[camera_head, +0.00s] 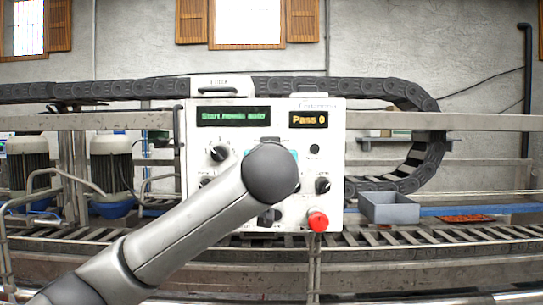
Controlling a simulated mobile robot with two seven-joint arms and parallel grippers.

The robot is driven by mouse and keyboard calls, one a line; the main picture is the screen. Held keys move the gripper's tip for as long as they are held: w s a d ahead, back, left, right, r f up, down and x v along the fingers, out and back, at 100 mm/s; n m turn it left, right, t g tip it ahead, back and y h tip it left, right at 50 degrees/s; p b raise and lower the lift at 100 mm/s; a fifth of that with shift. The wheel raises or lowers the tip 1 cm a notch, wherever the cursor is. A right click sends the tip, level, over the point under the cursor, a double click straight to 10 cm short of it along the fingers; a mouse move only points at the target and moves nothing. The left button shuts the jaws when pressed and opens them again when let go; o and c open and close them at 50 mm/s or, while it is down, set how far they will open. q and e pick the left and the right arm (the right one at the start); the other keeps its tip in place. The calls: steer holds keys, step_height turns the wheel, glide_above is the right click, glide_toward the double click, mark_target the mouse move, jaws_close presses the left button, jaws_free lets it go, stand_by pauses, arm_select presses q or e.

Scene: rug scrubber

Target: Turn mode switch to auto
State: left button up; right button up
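The white control panel (335,135) stands upright in the middle of the head view. It has a black knob (218,153) at upper left, another black knob (322,185) at right and a partly hidden knob (205,182) at left. The labels are too small to read, so I cannot tell which is the mode switch. My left arm reaches in from the lower left across the panel's middle. Its rounded end hides my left gripper and the controls behind it. A dark shape (267,217) shows below it; I cannot tell what it is. My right gripper is not in view.
A green display (233,116) and a "Pass 0" display (308,120) are lit on the panel. A red button (317,221) sits at its lower right. Rails and a roller conveyor (420,237) run around it. A grey bin (389,208) stands right; motors (112,165) stand left.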

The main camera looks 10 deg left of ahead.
arm_select(q)
jaws_close()
stand_by(0.3)
stand_by(0.4)
steer(key=shift+r+m+p, duration=0.1)
steer(key=shift+m+p, duration=3.75)
steer(key=shift+m, duration=4.05)
steer(key=shift+o, duration=0.2)
jaws_free()
